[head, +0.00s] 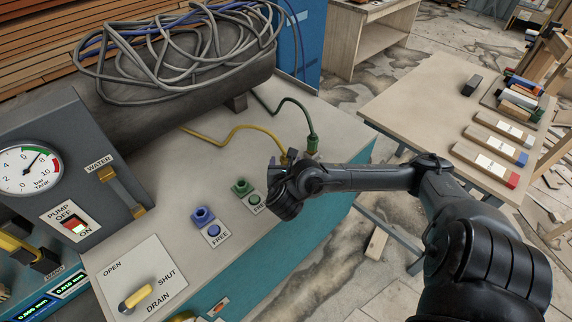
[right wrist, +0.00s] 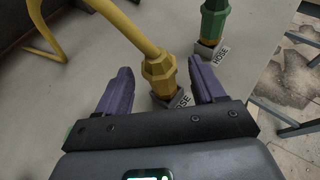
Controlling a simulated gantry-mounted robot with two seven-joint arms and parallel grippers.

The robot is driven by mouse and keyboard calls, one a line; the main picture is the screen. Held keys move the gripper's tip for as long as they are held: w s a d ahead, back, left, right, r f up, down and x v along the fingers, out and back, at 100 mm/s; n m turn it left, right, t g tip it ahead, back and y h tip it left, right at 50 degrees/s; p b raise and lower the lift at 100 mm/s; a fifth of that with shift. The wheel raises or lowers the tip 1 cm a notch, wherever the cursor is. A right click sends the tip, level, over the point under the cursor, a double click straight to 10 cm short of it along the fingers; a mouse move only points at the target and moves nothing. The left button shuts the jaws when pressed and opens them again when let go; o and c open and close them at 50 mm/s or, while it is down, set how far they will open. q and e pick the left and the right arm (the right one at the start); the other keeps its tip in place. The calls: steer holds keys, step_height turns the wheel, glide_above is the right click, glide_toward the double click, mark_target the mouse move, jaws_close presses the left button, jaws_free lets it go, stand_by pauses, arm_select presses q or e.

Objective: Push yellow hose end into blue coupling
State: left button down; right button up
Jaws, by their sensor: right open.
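The yellow hose end (right wrist: 159,75) is a yellow hex fitting standing upright in a holder labelled HOSE. In the right wrist view it is between the two purple fingers of my right gripper (right wrist: 160,68), which is open, with a gap on each side. In the head view my right gripper (head: 281,165) is over that spot and mostly hides the fitting; the yellow hose (head: 235,128) runs in from the left. The blue coupling (head: 203,217) stands empty on the bench, left of and nearer than the gripper, by a label reading FREE. My left gripper is not in view.
A green coupling (head: 242,187) stands between the blue one and my gripper. The green hose end (head: 312,144) stands upright just beyond the gripper. A gauge panel (head: 60,170) and a drain lever plate (head: 135,278) are at left. A dark tank (head: 190,95) lies behind.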

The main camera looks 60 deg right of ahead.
steer(key=b+x, duration=0.1)
steer(key=x, duration=0.3)
steer(key=shift+d, duration=0.1)
steer(key=shift+c, duration=0.7)
steer(key=c, duration=1)
steer(key=shift+o, duration=0.2)
steer(key=shift+r, duration=0.2)
